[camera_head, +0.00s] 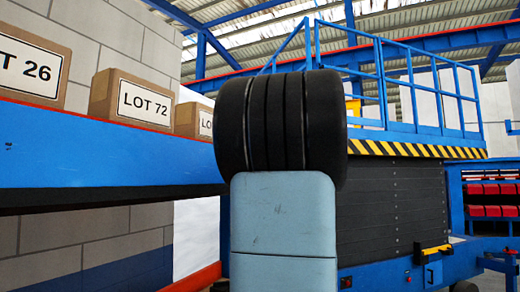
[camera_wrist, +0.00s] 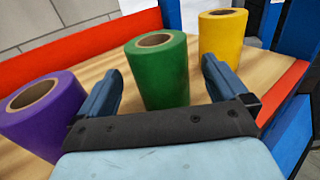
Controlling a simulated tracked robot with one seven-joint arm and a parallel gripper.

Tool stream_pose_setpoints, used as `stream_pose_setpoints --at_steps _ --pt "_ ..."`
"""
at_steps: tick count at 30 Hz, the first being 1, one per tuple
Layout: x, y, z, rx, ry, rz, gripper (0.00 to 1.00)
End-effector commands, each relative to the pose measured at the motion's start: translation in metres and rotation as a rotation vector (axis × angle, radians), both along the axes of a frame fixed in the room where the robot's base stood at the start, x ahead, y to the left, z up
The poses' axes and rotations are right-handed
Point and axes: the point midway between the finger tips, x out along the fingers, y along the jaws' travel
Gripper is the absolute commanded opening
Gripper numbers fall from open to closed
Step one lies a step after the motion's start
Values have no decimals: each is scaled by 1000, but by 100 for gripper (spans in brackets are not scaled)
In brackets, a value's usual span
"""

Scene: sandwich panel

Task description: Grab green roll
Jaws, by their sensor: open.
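The green roll (camera_wrist: 160,75) stands upright on a wooden surface (camera_wrist: 97,70) in the wrist view, with its round hollow core showing at the top. My gripper (camera_wrist: 162,80) is open, with one blue finger to the left of the green roll and one to its right. In the head view the roll is not visible, and my own arm fills the middle.
A purple roll (camera_wrist: 42,115) stands close to the left finger, and a yellow roll (camera_wrist: 224,38) stands behind the right finger. Red rails (camera_wrist: 75,47) edge the wooden surface. In the head view, boxes (camera_head: 132,97) sit on a blue shelf (camera_head: 100,150), and a blue-railed platform (camera_head: 400,150) stands at right.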

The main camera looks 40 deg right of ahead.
Motion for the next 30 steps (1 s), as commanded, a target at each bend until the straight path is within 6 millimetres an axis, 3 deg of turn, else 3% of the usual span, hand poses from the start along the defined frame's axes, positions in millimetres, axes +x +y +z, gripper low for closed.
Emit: stream_pose_setpoints --at_steps 12,21,30 --pt "47 -10 0 0 0 2 100" --pt "53 -11 0 0 0 1 99" --pt "52 -11 0 0 0 1 70"
